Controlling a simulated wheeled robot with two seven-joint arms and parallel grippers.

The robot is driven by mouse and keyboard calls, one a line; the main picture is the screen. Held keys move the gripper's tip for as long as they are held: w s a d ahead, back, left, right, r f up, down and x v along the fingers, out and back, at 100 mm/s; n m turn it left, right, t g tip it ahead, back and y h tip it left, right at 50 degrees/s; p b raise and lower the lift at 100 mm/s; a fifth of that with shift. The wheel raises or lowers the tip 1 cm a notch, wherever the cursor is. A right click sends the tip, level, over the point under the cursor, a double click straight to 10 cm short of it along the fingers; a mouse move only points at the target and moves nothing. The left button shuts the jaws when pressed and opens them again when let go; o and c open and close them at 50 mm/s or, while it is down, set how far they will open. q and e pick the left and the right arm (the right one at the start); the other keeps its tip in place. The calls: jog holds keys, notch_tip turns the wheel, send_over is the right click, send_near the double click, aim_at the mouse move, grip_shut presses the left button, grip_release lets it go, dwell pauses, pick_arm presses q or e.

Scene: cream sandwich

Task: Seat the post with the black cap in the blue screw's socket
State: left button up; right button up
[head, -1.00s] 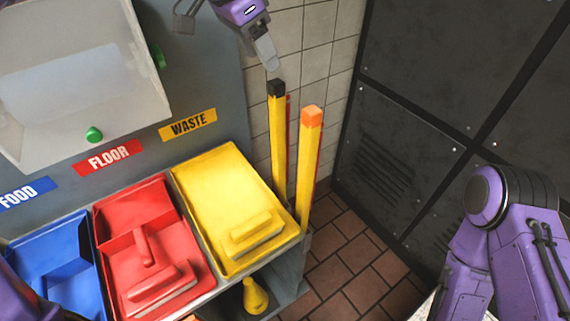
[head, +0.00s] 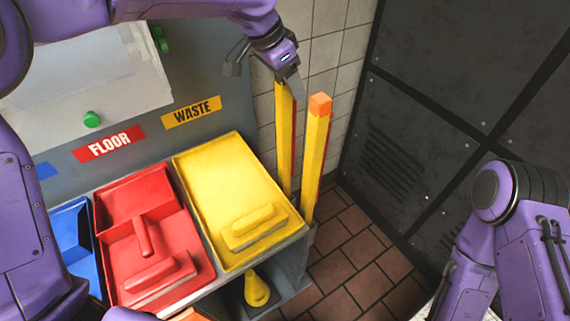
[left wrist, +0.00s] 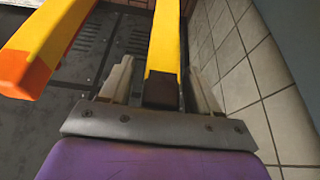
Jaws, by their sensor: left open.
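The yellow post with the black cap (head: 285,130) stands upright at the right side of the grey bin stand. In the left wrist view its black cap (left wrist: 160,91) lies between the two fingers of my left gripper (left wrist: 162,85), with a gap on each side. In the head view my left gripper (head: 287,84) is over the post's top and hides the cap. The gripper is open and around the post, not closed on it. A blue screw or its socket is not visible. My right gripper is out of view; only part of the right arm shows.
A second yellow post with an orange top (head: 320,106) stands close on the right; it also shows in the left wrist view (left wrist: 30,62). A yellow tray (head: 205,175), a red tray (head: 118,208) and a blue tray (head: 72,235) fill the stand. Tiled wall is behind.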

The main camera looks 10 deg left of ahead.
pick_arm(q)
jog(key=shift+s, duration=0.1)
grip_shut()
jog(key=shift+r, duration=0.1)
dwell(1.2)
